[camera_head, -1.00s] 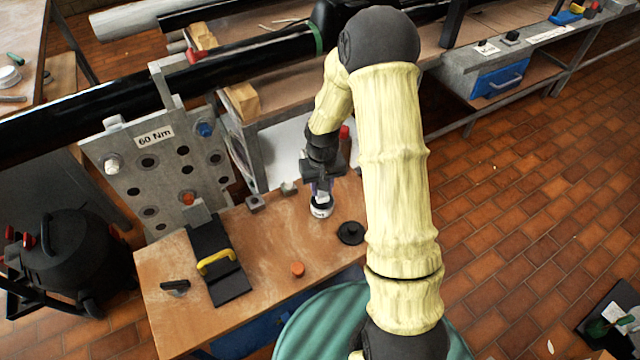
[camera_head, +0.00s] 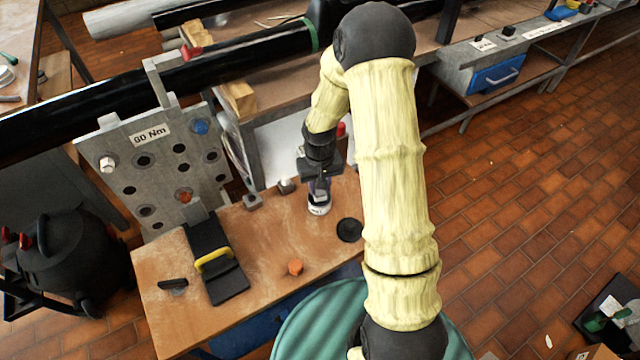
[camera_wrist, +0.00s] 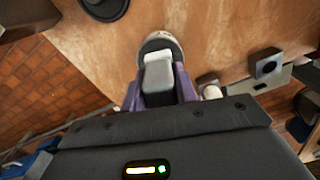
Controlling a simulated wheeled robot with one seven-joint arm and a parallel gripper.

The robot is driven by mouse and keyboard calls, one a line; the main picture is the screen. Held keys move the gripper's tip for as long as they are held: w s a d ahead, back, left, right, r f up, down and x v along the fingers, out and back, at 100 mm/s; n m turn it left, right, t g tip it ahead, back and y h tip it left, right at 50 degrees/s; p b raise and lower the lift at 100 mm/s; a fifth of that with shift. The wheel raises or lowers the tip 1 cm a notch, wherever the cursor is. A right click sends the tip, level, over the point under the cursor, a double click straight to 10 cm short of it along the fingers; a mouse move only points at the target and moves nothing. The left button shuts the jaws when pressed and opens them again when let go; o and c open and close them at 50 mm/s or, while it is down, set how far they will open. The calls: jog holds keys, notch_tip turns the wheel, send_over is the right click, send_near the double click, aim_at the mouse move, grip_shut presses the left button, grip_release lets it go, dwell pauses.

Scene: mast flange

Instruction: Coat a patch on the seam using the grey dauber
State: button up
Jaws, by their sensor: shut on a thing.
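My gripper (camera_head: 319,187) points down over the workbench. In the wrist view its purple fingers (camera_wrist: 158,85) are shut on a grey block-shaped handle (camera_wrist: 158,74), which looks like the grey dauber. A small white pot (camera_head: 319,207) with a dark-lettered label stands upright on the bench right under the fingers. Its round rim (camera_wrist: 160,42) shows around the far end of the handle. The dauber's lower end is hidden, and I cannot tell how deep it sits in the pot. I cannot make out a seam for certain; a long black pipe (camera_head: 240,62) with a green band lies behind.
A black disc (camera_head: 349,230) lies right of the pot, an orange cap (camera_head: 295,267) in front. A black piece with a yellow handle (camera_head: 214,261) lies at left. An upright grey holed plate (camera_head: 160,175) stands at the bench's back left. The bench's front middle is mostly clear.

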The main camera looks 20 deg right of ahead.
jog(key=shift+f, duration=0.45)
dwell(1.6)
jog(key=shift+r+p, duration=2.95)
jog(key=shift+r, duration=0.65)
jog(key=shift+a+f+p, duration=0.15)
jog(key=shift+a+p, duration=0.05)
jog(key=shift+p, duration=1.3)
jog(key=shift+f+p, duration=0.2)
jog(key=shift+p, duration=0.55)
jog(key=p, duration=0.1)
jog(key=f+p, duration=0.1)
jog(key=shift+s+a+f+p, duration=0.1)
jog(key=shift+s+f+p, duration=0.15)
jog(key=shift+s+p, duration=0.1)
jog(key=shift+f, duration=0.25)
